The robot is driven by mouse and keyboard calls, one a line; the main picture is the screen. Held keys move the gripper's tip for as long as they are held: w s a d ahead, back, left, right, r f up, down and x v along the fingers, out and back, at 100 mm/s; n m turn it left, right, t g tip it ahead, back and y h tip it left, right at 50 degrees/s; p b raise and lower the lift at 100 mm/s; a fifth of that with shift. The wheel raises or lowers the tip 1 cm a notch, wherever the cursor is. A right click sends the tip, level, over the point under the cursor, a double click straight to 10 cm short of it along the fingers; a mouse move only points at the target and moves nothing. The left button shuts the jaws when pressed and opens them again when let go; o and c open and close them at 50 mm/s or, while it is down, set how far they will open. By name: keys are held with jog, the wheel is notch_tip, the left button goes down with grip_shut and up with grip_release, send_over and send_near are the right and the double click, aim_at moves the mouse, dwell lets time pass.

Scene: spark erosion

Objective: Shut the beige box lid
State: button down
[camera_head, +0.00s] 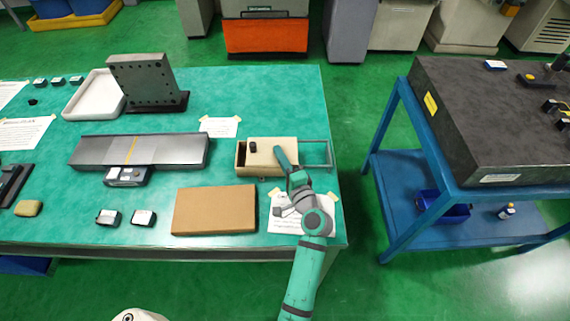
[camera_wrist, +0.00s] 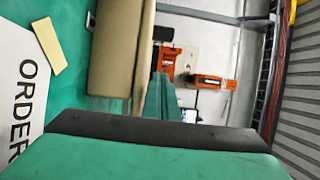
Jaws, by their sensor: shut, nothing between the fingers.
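The beige box (camera_head: 241,168) stands near the right end of the green table. Its beige lid (camera_head: 268,150) has a small black knob (camera_head: 252,145) near its left end. The lid covers most of the box, and a narrow dark gap shows at the left end. An open rail frame (camera_head: 317,153) extends to the right of the box. My gripper (camera_head: 279,152) is shut and empty, at the right part of the lid; contact cannot be told. In the wrist view, the box (camera_wrist: 122,55) rises beside the fingers (camera_wrist: 161,97), with the black knob (camera_wrist: 163,33) beyond.
A brown cardboard box (camera_head: 215,209) lies left of my arm. A taped paper sheet (camera_head: 290,214) lies under my arm. A grey metal plate (camera_head: 140,150) is to the left. A blue cart (camera_head: 400,185) stands across a floor gap to the right.

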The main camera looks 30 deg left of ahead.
aim_at(265, 155)
jog(key=a, duration=0.2)
jog(key=shift+w+a+f, duration=0.1)
jog(key=shift+w+a, duration=0.25)
jog(key=shift+w, duration=0.05)
jog(key=shift+s+a, duration=0.75)
jog(key=shift+a, duration=0.05)
jog(key=shift+s+a, duration=0.35)
